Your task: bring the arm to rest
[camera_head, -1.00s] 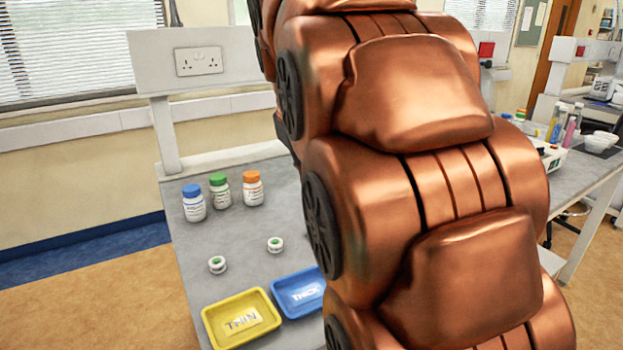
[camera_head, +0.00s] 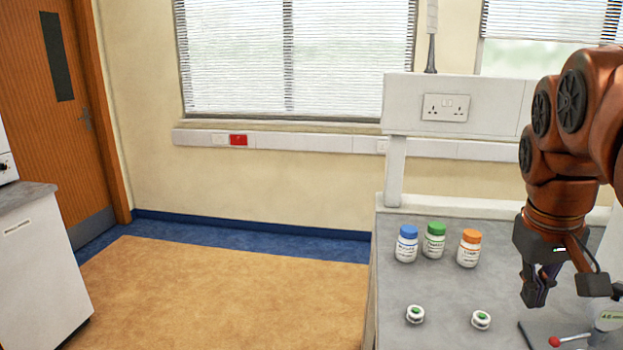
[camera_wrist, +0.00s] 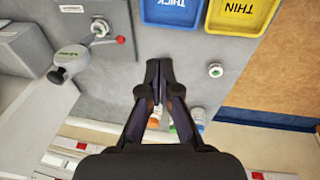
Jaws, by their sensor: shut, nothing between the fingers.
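My copper-coloured arm hangs at the right of the head view, with my gripper (camera_head: 540,298) pointing down over the grey bench (camera_head: 395,275). The gripper is shut and empty. In the wrist view my dark fingers (camera_wrist: 159,66) come together at the tips, with bench surface behind them. In the head view the gripper is right of two small white-and-green round pieces (camera_head: 415,314) and of the three bottles. One round piece (camera_wrist: 215,70) shows in the wrist view, right of the fingertips; the other is not visible there.
Blue-capped (camera_head: 406,244), green-capped (camera_head: 433,240) and orange-capped (camera_head: 469,248) bottles stand on the bench. A device with a red-knobbed lever (camera_head: 554,341) is near the gripper. The wrist view shows a blue THICK tray (camera_wrist: 171,10) and a yellow THIN tray (camera_wrist: 240,14). Floor at left is clear.

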